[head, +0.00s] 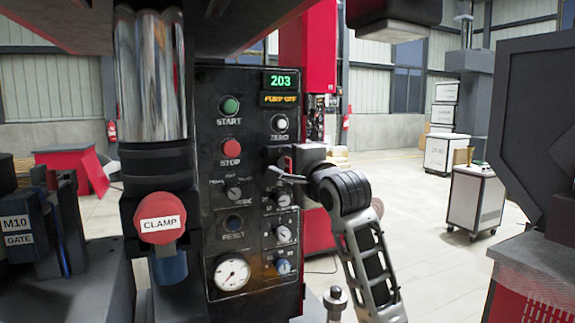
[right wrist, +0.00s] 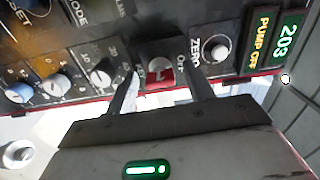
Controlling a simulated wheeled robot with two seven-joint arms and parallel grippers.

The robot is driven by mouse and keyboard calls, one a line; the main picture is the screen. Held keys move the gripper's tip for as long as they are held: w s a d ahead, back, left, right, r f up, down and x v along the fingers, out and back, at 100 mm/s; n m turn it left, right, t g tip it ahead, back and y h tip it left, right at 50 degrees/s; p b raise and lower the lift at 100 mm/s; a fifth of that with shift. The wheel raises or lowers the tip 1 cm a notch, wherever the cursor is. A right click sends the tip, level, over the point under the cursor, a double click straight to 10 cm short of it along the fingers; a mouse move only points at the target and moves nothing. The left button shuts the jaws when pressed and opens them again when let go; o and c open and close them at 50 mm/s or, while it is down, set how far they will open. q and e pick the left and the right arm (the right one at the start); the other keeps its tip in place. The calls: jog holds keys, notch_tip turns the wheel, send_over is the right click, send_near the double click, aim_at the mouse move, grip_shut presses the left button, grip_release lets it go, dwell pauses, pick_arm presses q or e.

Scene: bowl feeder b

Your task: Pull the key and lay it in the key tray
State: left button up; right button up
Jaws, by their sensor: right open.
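In the right wrist view, the key switch (right wrist: 160,68) with a red part and a pale piece at its centre sits on the dark panel between OFF and another label. I cannot tell the key's exact shape. My right gripper (right wrist: 162,92) is open, its two fingers on either side of the switch. Whether they touch it is unclear. In the head view my right gripper (head: 284,170) is at the panel's right side, below the ZERO button, and hides the switch. I cannot make out the key tray in either view. My left gripper is not in view.
The control panel (head: 205,180) carries START, STOP and RESET buttons, small dials, a gauge (head: 232,273) and a display reading 203. A red CLAMP knob (head: 160,219) under a chrome cylinder (head: 150,80) stands left of it. A dark machine (head: 530,130) stands at right.

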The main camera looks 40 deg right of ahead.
dwell(0.6)
grip_shut()
jog(key=v, duration=0.6)
dwell(0.9)
dwell(0.4)
